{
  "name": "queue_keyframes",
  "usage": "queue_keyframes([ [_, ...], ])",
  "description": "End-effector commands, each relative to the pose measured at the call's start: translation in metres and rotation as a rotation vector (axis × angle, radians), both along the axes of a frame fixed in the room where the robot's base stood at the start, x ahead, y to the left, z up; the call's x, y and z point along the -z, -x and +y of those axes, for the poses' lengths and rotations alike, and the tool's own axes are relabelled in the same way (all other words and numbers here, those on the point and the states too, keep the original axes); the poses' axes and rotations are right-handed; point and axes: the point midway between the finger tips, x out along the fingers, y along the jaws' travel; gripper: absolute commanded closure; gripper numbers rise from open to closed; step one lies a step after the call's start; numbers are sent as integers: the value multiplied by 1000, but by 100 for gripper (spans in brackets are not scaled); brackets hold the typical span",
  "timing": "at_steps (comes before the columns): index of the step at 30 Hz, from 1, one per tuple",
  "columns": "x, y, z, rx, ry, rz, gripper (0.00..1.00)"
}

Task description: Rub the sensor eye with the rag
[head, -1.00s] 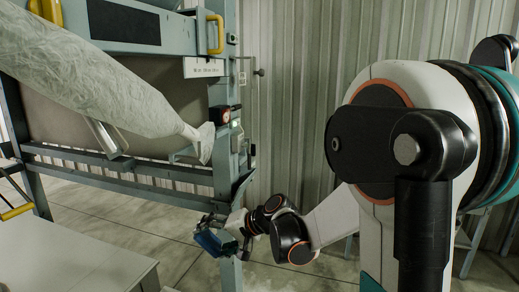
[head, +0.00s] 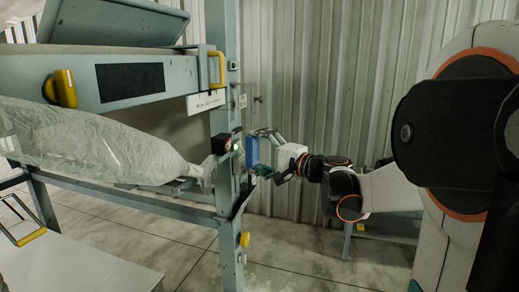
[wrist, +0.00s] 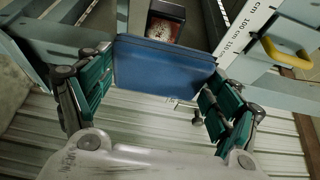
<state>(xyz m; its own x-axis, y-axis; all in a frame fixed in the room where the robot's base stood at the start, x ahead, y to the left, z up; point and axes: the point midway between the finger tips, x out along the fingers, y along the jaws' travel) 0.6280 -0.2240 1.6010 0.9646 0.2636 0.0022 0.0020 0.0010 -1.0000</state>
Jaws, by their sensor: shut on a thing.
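The blue rag (head: 252,151) is a folded pad held upright between the fingers of my gripper (head: 263,152). It also fills the upper middle of the wrist view (wrist: 162,66), with the green finger pads (wrist: 158,93) at its two sides. The sensor eye (head: 222,143) is a small black box with a red face on the grey post. In the wrist view the sensor eye (wrist: 166,26) shows just beyond the rag's top edge, its face blotched with white. The rag is right of the sensor eye in the head view; I see no clear contact.
The grey post (head: 222,90) of the frame stands beside the rag. A pale bulk bag spout (head: 90,145) reaches towards the post from the left. A yellow handle (head: 217,68) and a white label plate (head: 206,101) are above the sensor. Corrugated wall (head: 330,90) lies behind.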

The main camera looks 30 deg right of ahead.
Motion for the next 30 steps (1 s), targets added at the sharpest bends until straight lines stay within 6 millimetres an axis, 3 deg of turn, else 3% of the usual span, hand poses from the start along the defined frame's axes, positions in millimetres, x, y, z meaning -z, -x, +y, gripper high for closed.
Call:
queue_keyframes([
  [15, 1, -37, 30, -3, 0, 1, 36],
  [30, 1, -44, 35, -2, 0, 1, 36],
])
